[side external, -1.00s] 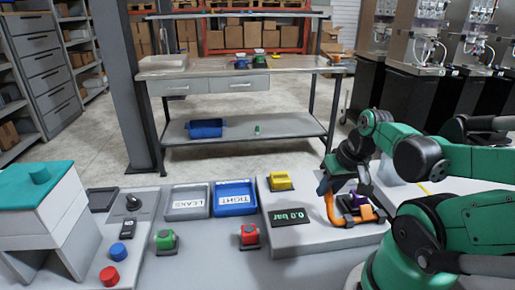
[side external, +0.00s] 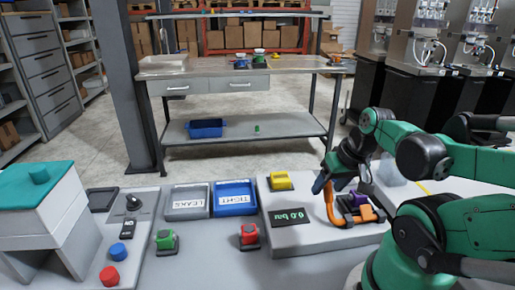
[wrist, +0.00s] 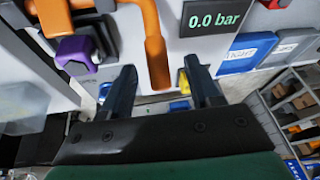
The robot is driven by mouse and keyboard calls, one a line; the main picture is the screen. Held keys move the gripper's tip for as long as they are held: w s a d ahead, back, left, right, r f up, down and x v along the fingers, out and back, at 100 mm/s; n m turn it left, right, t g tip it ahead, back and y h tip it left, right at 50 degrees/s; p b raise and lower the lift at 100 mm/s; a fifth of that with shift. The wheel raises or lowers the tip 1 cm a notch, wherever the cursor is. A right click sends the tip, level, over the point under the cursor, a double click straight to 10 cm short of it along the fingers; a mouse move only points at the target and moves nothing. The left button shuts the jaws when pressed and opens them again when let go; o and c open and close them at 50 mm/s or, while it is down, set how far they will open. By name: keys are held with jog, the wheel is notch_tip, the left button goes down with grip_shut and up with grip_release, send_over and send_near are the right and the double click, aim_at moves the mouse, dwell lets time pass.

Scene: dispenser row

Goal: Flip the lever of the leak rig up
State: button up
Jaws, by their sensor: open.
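The leak rig is a grey platform (side external: 310,238) with a display (side external: 289,217) reading 0.0 bar. Its orange lever (side external: 331,208) stands up at the rig's right side, by a purple part (side external: 357,199) in an orange clamp (side external: 370,214). In the wrist view the lever (wrist: 154,45) runs down from the top, its thick end between my two fingertips in the picture. My gripper (wrist: 158,80) is open. In the side view my gripper (side external: 322,184) is at the lever's top end, and a dark finger partly covers it. I cannot tell whether they touch.
A yellow part (side external: 281,181) sits on the rig's back left. A blue TIGHT tray (side external: 235,212) and a grey LEAKS tray (side external: 187,215) lie left of the rig. Red (side external: 249,235) and green (side external: 165,241) parts stand in front of them.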

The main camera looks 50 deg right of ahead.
notch_tip(320, 180, up, 20)
jog(key=shift+f, duration=0.2)
jog(key=shift+w+f, duration=0.1)
dwell(0.3)
